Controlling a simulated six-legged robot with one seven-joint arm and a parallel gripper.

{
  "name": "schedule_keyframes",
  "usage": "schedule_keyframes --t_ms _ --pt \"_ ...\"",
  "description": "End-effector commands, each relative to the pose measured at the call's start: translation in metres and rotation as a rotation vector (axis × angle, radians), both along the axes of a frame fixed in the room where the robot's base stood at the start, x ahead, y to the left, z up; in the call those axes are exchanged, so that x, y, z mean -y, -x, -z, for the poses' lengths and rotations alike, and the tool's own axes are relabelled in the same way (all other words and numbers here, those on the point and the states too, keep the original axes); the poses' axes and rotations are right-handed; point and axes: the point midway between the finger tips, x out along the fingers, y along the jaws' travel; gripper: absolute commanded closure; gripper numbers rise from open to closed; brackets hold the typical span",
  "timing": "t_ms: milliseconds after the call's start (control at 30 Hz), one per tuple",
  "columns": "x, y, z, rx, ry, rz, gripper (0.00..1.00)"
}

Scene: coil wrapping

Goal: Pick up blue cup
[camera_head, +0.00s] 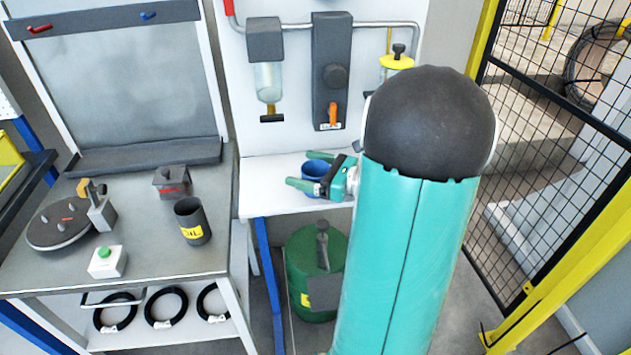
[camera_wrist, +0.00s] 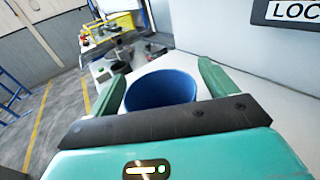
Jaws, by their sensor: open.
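The blue cup (camera_head: 313,170) stands on the white shelf table (camera_head: 270,202) below the wall panel, partly hidden behind my gripper in the head view. My gripper (camera_head: 298,171) reaches in from the right, with its green fingers at the cup. In the wrist view the cup (camera_wrist: 160,90) lies between the two open fingers of my gripper (camera_wrist: 163,78). A gap shows between the cup and the right finger; the left finger is closer to the cup. The cup's lower part is hidden by the gripper body.
A grey workbench (camera_head: 130,255) at left holds a dark OIL container (camera_head: 192,222), a green-button box (camera_head: 107,262) and a round turntable (camera_head: 58,222). A green drum (camera_head: 312,272) stands below the white table. A yellow-framed mesh fence (camera_head: 545,130) is at right.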

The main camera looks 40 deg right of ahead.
Motion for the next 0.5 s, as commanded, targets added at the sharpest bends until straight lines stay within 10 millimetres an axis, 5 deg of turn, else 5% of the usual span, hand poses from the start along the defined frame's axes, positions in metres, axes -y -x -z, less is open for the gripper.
schedule_keyframes --t_ms 133,367,500 --pt "0.0003 0.0003 0.0 0.0 0.0 0.001 0.16" --pt "0.0004 0.0006 0.0001 0.0 0.0 0.001 0.59" --pt "0.0003 0.0006 0.0 0.0 0.0 0.001 0.63"
